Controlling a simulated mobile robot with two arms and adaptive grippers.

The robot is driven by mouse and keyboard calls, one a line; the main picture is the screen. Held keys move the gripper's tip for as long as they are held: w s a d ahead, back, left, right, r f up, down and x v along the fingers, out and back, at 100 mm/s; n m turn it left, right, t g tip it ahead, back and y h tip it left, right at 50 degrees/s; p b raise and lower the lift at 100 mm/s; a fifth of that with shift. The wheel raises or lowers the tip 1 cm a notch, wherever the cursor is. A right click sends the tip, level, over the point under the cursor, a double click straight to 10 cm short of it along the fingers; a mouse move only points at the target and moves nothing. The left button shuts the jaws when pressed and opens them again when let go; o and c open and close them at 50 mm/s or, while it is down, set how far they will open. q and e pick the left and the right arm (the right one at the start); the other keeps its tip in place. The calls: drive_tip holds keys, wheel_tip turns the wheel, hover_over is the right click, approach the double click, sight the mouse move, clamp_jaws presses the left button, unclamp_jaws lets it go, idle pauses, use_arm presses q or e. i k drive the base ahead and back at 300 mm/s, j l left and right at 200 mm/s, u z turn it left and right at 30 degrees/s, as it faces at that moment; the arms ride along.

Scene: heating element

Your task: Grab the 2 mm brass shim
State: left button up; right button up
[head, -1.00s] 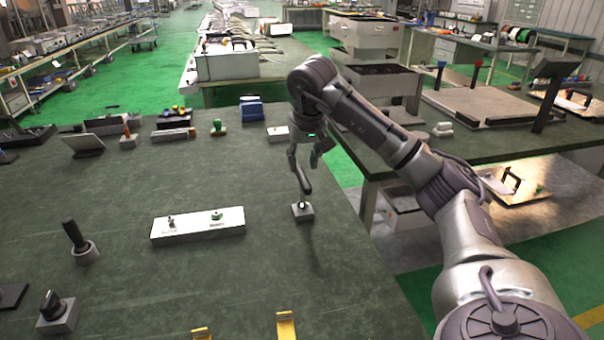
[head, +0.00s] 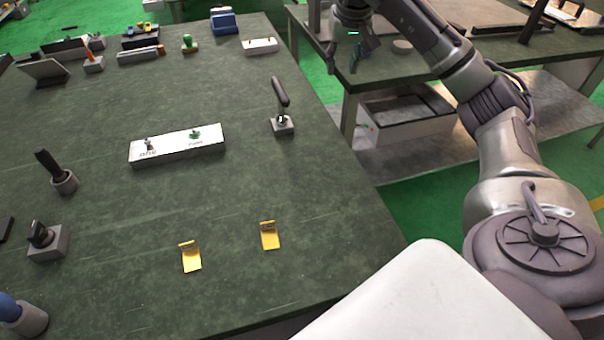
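Two brass-coloured bent plates lie on the dark green table near its front edge in the head view. One brass plate (head: 191,258) is on the left, the other brass plate (head: 269,236) a little to its right and farther back. Any thickness marking is too small to read, so I cannot tell which is 2 mm. My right gripper (head: 345,62) is at the top of the view, beyond the table's right edge and far from both plates. Its fingers are apart with nothing seen between them. My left gripper is out of view.
A white panel with two switches (head: 178,146) lies mid-table. A black-handled tool stands in a small grey block (head: 283,125) near the right edge. Dark-handled pieces stand in holders (head: 64,182) at left. The table around the brass plates is clear.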

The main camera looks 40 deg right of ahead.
sight(268, 228)
drive_tip(key=z, duration=0.75)
